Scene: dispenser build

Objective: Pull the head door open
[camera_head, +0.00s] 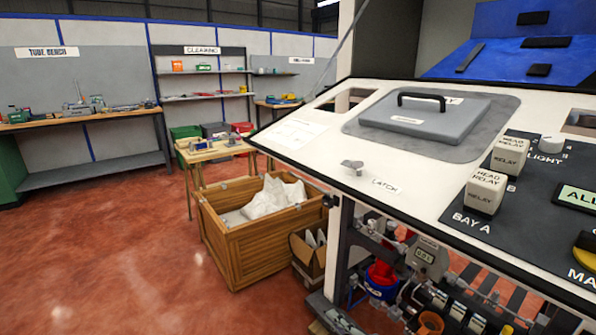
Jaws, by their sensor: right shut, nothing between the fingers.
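The dispenser's sloped white head panel (297,170) fills the right of the view. It carries a small metal latch knob (352,166) beside a LATCH label (384,186). A grey lid (415,122) with a black handle (421,101) lies flat in its grey surround. I cannot tell which of these is the head door, or whether it is open at all. A small dark part (330,200) under the panel's lower left edge seems to be my right gripper, shut and empty, mostly hidden. My left gripper is not in view.
Relay blocks (487,191) stand on a dark control plate at the right. Pipes and a red fitting (382,272) fill the bay below the panel. A wooden crate (263,246) and a small table (216,153) stand to the left. The red floor at left is clear.

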